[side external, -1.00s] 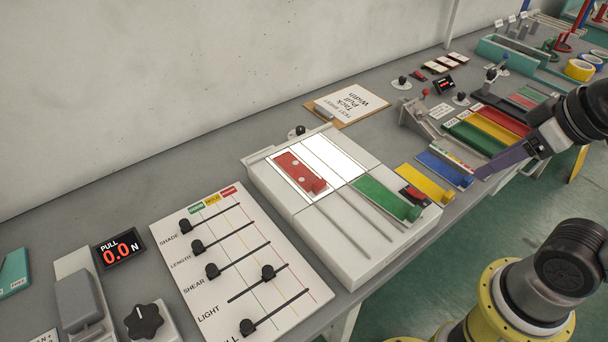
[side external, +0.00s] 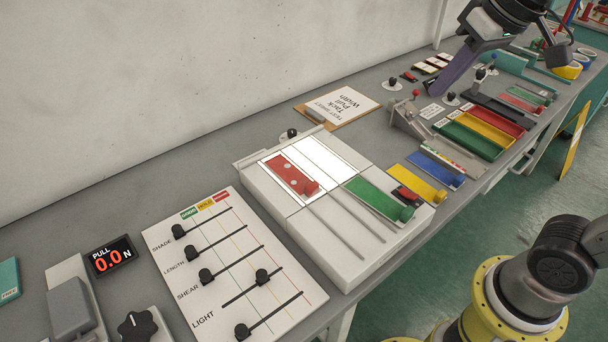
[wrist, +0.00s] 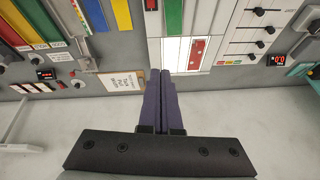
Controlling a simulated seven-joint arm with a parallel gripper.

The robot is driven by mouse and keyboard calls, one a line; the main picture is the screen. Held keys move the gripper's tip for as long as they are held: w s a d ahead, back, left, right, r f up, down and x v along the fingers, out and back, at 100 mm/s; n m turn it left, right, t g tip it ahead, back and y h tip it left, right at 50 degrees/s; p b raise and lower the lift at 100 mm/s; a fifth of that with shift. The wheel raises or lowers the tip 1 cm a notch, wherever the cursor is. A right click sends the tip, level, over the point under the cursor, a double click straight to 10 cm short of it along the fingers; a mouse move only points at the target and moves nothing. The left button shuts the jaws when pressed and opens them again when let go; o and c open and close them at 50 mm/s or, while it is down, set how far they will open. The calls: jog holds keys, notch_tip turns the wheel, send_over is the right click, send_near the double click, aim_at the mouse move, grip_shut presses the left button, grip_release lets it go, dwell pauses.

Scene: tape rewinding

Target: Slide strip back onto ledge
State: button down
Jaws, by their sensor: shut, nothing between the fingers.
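A red strip with pale dots (side external: 290,174) lies on the lit white panel (side external: 325,158) of a pale box; it also shows in the wrist view (wrist: 196,52). A green strip (side external: 372,197) lies on the same box to its right. A yellow strip (side external: 420,181) and a blue strip (side external: 432,166) lie beside the box. I cannot tell which strip or ledge the task means. My gripper (side external: 432,92) has purple fingers, shut and empty, in the air toward the back wall. In the wrist view its fingertips (wrist: 160,72) are together, apart from every strip.
A slider board (side external: 230,262) stands left of the box, with a pull display (side external: 112,256) beyond it. A clipboard (side external: 338,104) lies behind the box. Coloured trays (side external: 480,132) and a small ramp (side external: 408,122) stand to the right. The bench between clipboard and wall is clear.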

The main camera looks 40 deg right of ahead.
jog(key=w+a+g, duration=0.1)
jog(key=w+a, duration=0.2)
jog(key=w, duration=0.4)
jog(key=n+g, duration=0.2)
jog(key=g, duration=0.2)
send_over(294, 177)
notch_tip(294, 177, down, 14)
jog(key=f, duration=0.1)
notch_tip(294, 177, down, 9)
jog(key=shift+f, duration=0.15)
jog(key=shift+s, duration=1.85)
